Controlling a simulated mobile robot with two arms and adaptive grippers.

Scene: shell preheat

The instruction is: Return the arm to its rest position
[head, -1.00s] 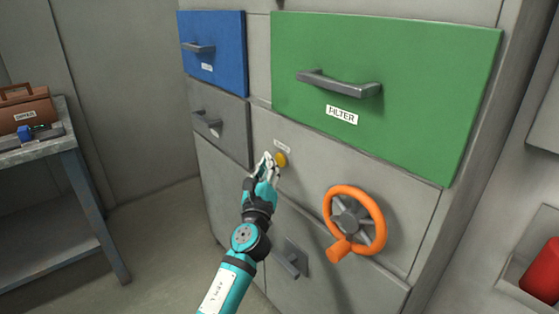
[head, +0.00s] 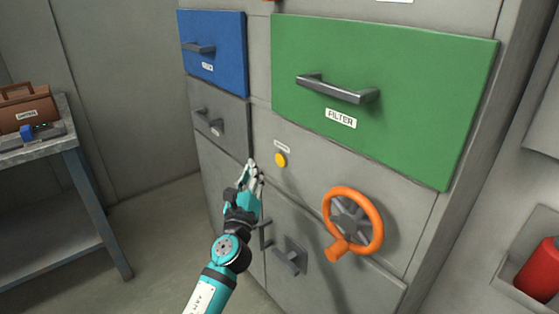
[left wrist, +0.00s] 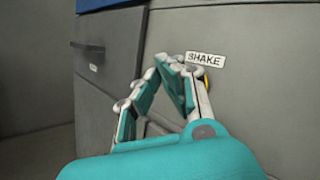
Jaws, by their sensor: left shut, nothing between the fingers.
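My left arm comes in from the bottom of the head view, teal and black. Its gripper (head: 252,166) is shut and empty, in front of the grey cabinet face, left of and a little below the round yellow button (head: 280,160). In the left wrist view the fingers of the gripper (left wrist: 182,60) meet at their tips just below a label reading SHAKE (left wrist: 206,59). The yellow button is mostly hidden behind a finger there, with an edge showing. My right gripper is in neither view.
The cabinet bears a blue drawer (head: 222,72), a green FILTER drawer (head: 430,80), an orange handwheel (head: 375,225) and grey handles. A metal table (head: 65,146) with a brown toolbox (head: 22,112) stands at left. A red cylinder (head: 541,270) sits at right. Floor between table and cabinet is clear.

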